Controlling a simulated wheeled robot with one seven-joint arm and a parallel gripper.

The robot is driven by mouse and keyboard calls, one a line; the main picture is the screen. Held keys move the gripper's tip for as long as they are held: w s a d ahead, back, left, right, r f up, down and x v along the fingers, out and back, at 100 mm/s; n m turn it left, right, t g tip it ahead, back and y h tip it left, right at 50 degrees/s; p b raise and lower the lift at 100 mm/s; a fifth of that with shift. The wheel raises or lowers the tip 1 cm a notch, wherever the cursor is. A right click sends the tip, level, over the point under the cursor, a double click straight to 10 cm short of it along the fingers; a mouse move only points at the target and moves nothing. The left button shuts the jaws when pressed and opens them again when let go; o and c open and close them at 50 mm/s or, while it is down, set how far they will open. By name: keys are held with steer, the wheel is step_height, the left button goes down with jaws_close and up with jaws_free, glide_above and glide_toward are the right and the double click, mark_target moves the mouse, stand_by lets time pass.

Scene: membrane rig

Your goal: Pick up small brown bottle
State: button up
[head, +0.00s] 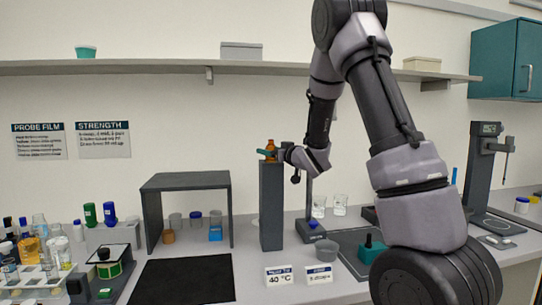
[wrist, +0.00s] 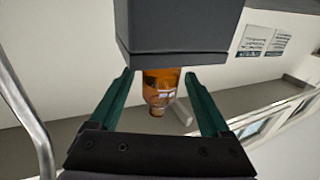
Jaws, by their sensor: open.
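The small brown bottle (head: 270,146) stands on top of a tall dark grey pillar (head: 271,208) in the head view. The wrist view is upside down, so the amber bottle (wrist: 160,88) points neck-down there, its base against the pillar block (wrist: 175,28). My gripper (head: 266,153) is at the pillar top, reaching in from the right. In the wrist view my gripper (wrist: 159,76) is open, its green fingers on either side of the bottle with a gap on each side. The bottle's far side is hidden.
A dark grey open-fronted stand (head: 186,181) is left of the pillar, with small jars under it. A wall shelf (head: 150,67) runs above. A black mat (head: 184,280) and two label cards (head: 279,275) lie in front. A device (head: 313,228) stands just right of the pillar.

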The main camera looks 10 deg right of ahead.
jaws_close()
steer(key=shift+r, duration=0.1)
